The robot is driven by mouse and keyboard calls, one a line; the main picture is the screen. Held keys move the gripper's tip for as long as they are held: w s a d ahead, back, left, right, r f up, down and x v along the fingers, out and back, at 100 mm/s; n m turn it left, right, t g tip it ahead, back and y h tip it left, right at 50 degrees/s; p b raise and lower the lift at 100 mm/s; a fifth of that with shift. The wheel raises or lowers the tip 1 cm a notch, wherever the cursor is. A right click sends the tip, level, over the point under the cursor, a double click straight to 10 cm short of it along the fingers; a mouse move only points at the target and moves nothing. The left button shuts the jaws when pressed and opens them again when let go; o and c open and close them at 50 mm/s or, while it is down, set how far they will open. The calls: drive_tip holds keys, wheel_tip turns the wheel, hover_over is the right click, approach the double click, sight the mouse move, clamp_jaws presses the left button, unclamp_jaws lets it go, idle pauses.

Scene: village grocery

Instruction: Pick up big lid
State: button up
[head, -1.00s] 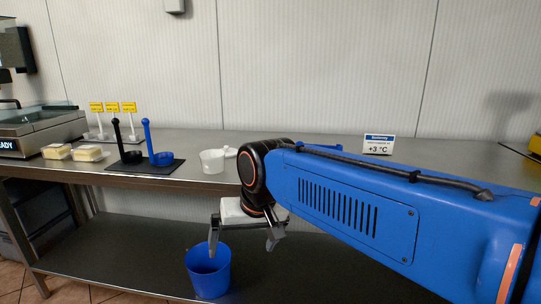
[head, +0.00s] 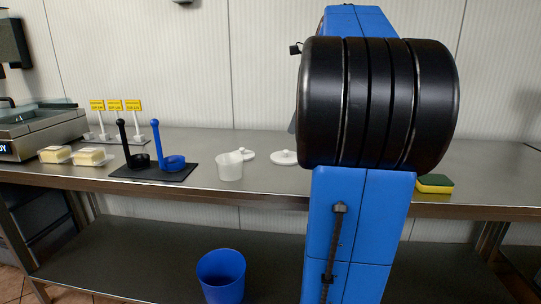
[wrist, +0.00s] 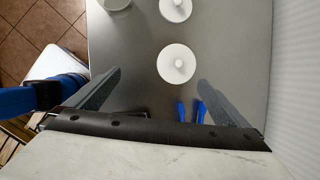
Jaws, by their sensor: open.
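Two round white lids with knobs lie on the steel counter. The larger one, the big lid (head: 284,157), is to the right in the head view. In the wrist view the big lid (wrist: 170,72) lies ahead of and between the fingers, apart from them. The smaller lid (head: 248,155) is beside it, near the top edge of the wrist view (wrist: 175,9). My gripper (wrist: 159,76) is open and empty above the counter. In the head view my arm hides most of it.
A white pot (head: 230,169) stands left of the lids. Blue and black ladles (head: 172,161) stand on a dark mat. Blue pieces (wrist: 190,110) lie between the fingers' bases. A sponge (head: 434,184) is at the right front edge. A blue bucket (head: 221,275) is below. The wall is close behind.

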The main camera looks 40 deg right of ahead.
drive_tip(key=d+r+m, duration=0.2)
drive_tip(key=d+m, duration=0.1)
drive_tip(key=d, duration=0.2)
hover_over(287, 151)
drive_tip(key=s, duration=0.3)
drive_tip(key=f, duration=0.7)
drive_tip(key=d+f, duration=0.1)
drive_tip(key=f, duration=0.3)
drive_tip(key=shift+w+f, duration=0.2)
drive_tip(key=shift+f, duration=0.05)
drive_tip(key=x, duration=0.3)
drive_tip(key=shift+w+f, duration=0.25)
drive_tip(key=shift+w, duration=0.3)
drive_tip(key=shift+w+a+f, duration=0.1)
drive_tip(key=shift+w+f, duration=0.15)
drive_tip(key=shift+f, duration=0.4)
drive_tip(key=c, duration=0.9)
